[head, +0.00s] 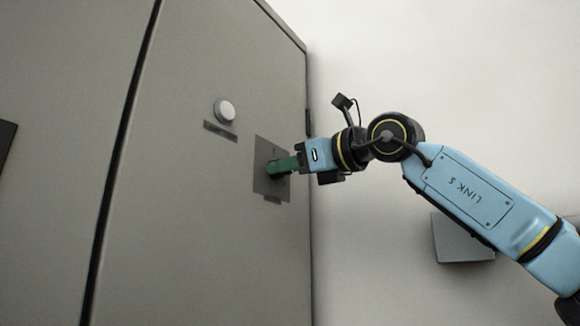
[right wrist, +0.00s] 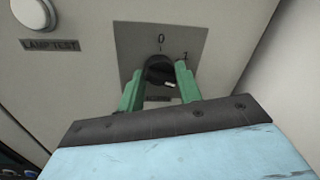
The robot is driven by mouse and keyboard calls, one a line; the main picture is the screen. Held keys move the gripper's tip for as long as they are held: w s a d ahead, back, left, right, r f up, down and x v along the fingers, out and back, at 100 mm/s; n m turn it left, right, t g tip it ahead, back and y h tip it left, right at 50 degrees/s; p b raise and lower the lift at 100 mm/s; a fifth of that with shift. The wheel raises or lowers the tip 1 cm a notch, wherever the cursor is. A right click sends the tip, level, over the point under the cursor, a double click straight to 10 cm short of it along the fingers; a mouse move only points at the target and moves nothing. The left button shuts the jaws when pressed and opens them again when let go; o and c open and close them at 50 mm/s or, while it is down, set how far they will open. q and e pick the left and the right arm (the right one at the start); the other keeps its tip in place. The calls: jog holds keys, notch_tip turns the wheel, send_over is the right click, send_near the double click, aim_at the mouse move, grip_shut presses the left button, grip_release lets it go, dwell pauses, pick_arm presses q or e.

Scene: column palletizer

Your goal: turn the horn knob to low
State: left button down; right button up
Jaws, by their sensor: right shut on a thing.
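The horn knob (right wrist: 160,72) is a dark round knob on a grey square plate (right wrist: 207,42) on the cabinet front. In the right wrist view the marks "0" and "1" show above it; the label below it is mostly hidden. My right gripper (head: 272,168) reaches the plate (head: 262,186) from the right in the head view. Its green fingers stand on both sides of the knob and are shut on it; they also show in the right wrist view (right wrist: 160,85). The knob's pointer cannot be made out. My left gripper is not in view.
A white round button (head: 225,111) with a "LAMP TEST" label (right wrist: 50,45) sits up and left of the plate. The grey cabinet (head: 180,220) has a dark vertical seam at left. A grey box (head: 460,238) is on the wall behind my right arm.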

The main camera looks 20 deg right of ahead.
jog(key=n+p, duration=0.2)
jog(key=n, duration=0.7)
jog(key=shift+f+y, duration=0.1)
jog(key=shift+y, duration=0.3)
jog(key=shift+n, duration=0.3)
jog(key=shift+a+f, duration=0.1)
jog(key=o, duration=0.9)
jog(key=shift+s, duration=0.1)
jog(key=shift+o, duration=0.2)
